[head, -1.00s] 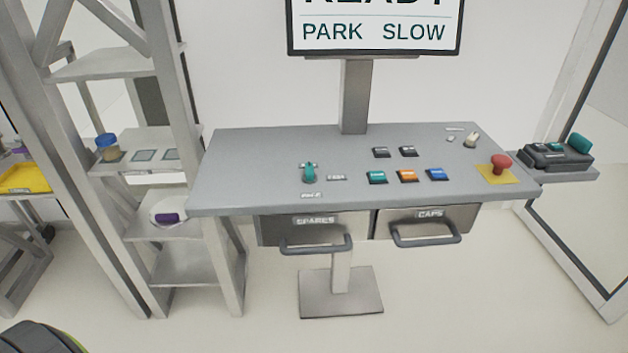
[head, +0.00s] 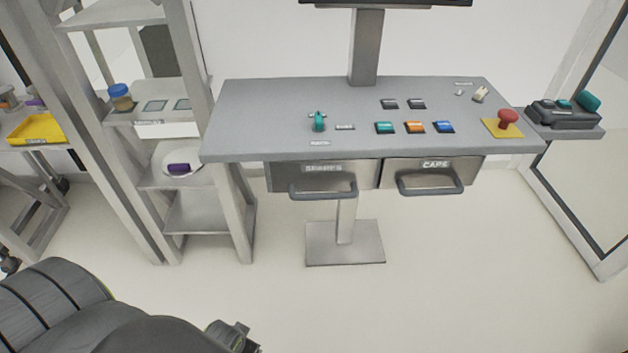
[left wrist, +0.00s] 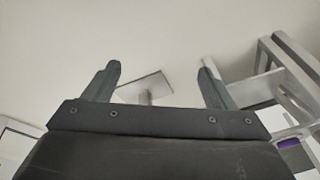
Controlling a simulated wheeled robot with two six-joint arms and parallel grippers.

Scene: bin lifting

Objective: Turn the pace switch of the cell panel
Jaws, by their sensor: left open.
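The cell panel (head: 270,135) is a grey sloped desk on a post in the head view. A teal turning switch (head: 319,121) stands on its left part, with small labels too blurred to read. A small cream switch (head: 480,94) sits at the panel's back right. I cannot tell from the labels which is the pace switch. My left gripper (left wrist: 160,80) is open and empty in the left wrist view, with pale floor and the panel's foot plate beyond it. My left arm shows low at the left of the head view, well short of the panel. My right gripper is not in view.
Teal, orange and blue buttons (head: 414,127) and a red mushroom button (head: 507,119) are on the panel. Two handled drawers (head: 323,174) hang under its front. A shelf rack (head: 210,212) stands close on the left. The floor (head: 450,280) in front is clear.

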